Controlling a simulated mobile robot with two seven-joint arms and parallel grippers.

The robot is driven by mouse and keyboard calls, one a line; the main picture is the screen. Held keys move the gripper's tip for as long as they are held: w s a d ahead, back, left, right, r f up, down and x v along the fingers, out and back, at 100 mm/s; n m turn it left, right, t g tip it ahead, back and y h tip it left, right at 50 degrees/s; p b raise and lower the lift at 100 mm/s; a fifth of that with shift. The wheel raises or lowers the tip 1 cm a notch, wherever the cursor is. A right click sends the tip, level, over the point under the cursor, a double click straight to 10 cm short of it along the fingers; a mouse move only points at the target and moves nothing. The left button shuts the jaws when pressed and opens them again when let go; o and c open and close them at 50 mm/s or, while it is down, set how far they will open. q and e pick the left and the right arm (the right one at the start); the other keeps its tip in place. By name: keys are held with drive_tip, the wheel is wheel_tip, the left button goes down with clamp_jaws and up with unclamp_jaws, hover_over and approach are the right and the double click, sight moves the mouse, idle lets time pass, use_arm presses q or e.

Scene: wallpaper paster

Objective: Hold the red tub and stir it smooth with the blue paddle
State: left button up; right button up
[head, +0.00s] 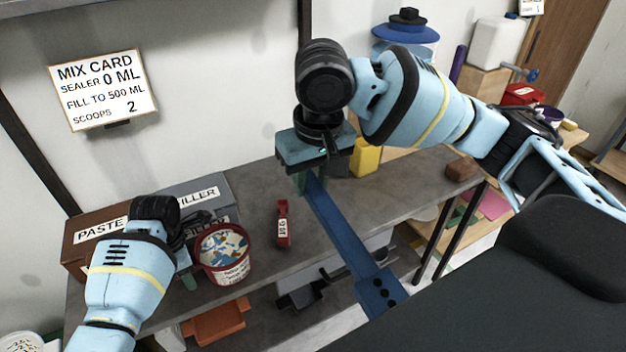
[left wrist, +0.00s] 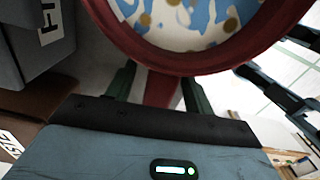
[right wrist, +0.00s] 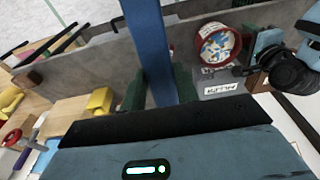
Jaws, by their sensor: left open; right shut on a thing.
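The red tub (head: 228,277) stands upright near the front edge of the grey bench. Its contents are patchy white, blue and tan. My left gripper (head: 187,272) is at the tub's left side, open. In the left wrist view its fingers (left wrist: 157,92) point at the tub's outer side below the rim (left wrist: 190,66); I cannot tell whether they touch it. My right gripper (head: 307,180) is shut on the upper part of the blue paddle (head: 340,228), right of the tub. The paddle slants down to the right, its wide holed end (head: 380,292) outside the tub and past the bench's front edge.
A brown paste box (head: 77,262) and grey filler box (head: 192,186) stand behind my left gripper. A small red scoop (head: 283,226) lies between tub and paddle. A yellow object (head: 365,158) and a brown block (head: 462,169) are further right. A mix card (head: 103,90) hangs on the wall.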

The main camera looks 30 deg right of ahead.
use_arm(q)
drive_tip(key=shift+f, duration=0.2)
use_arm(e)
drive_tip(key=shift+f, duration=0.1)
use_arm(q)
drive_tip(key=shift+f, duration=0.8)
use_arm(e)
drive_tip(key=shift+f, duration=0.45)
use_arm(q)
drive_tip(key=shift+c, duration=0.3)
clamp_jaws()
use_arm(e)
drive_tip(key=shift+r, duration=0.1)
